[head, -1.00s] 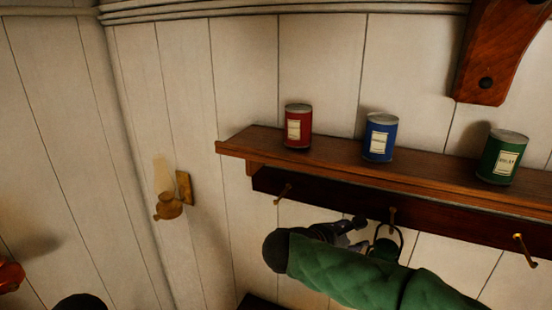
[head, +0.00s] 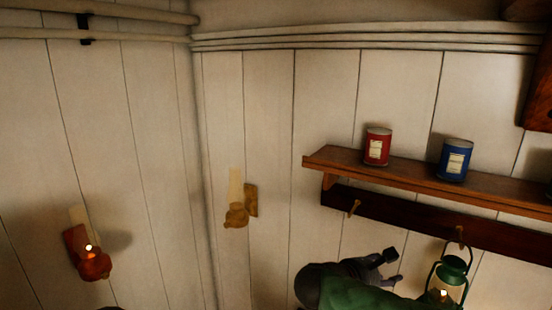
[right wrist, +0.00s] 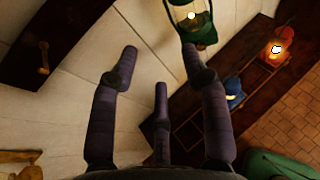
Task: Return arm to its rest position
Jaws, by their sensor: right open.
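My right gripper (head: 392,268) shows at the bottom of the head view, at the end of my green-sleeved arm. It is open and empty, left of and apart from the green lantern (head: 454,268). The lantern appears to hang from a brass hook (head: 460,236) under the shelf and is lit. In the right wrist view, the spread dark fingers of my gripper (right wrist: 158,68) have nothing between them. The lantern (right wrist: 192,30) shows just past the right finger, partly cut off by the top edge. My left gripper is not seen.
The wooden shelf (head: 318,161) on the plank wall holds a red can (head: 377,147) and a blue can (head: 454,160). Another hook (head: 354,208) is empty. A brass wall lamp (head: 238,212) and a lit red lamp (head: 92,264) are at left. Wall between is clear.

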